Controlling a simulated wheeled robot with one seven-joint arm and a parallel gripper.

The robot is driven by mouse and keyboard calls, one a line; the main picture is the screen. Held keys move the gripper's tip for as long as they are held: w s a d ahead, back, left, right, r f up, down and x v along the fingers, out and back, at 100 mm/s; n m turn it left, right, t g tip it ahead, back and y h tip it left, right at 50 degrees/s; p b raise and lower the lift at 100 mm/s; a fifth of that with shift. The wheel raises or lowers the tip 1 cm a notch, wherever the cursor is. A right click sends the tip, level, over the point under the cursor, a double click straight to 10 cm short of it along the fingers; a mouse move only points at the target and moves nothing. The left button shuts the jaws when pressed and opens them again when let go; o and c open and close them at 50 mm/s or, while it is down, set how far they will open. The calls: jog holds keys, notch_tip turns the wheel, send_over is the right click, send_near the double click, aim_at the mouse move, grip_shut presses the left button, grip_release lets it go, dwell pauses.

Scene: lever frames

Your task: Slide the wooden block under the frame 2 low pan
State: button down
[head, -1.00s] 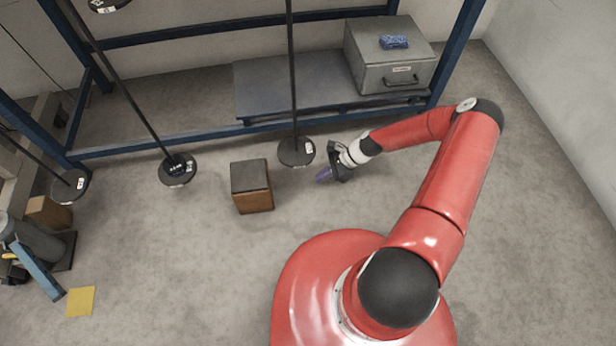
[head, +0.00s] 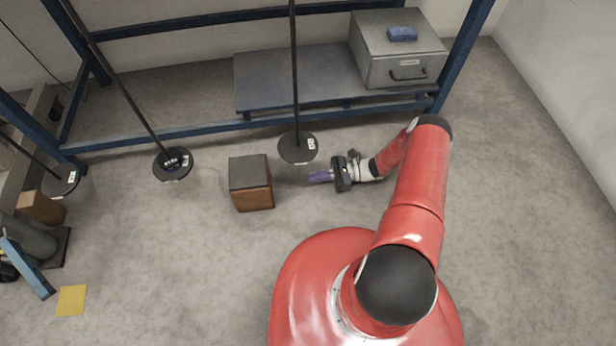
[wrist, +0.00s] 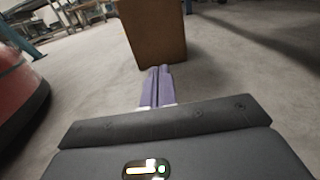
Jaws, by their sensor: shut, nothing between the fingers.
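The wooden block (head: 252,195) stands on the floor, brown with a dark top. It also shows in the wrist view (wrist: 152,30), straight ahead of the fingertips. My gripper (head: 313,177) is shut and empty, low beside the block's right side and pointing left at it. In the head view a gap shows between the fingertips and the block. Several dark round pans hang on rods: one (head: 298,148) behind and right of the block, one (head: 173,164) behind and left, one (head: 62,181) at the far left. I cannot tell which is the frame 2 low pan.
A blue frame (head: 200,132) with a grey shelf (head: 290,80) stands behind. A grey metal box (head: 400,60) with a blue sponge (head: 402,34) sits on the shelf. A small brown block (head: 40,207) and a yellow sheet (head: 71,300) lie at left. Floor before the block is clear.

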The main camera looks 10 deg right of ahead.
jog(key=a, duration=1.1)
jog(key=shift+w+a, duration=0.1)
jog(key=shift+a, duration=0.3)
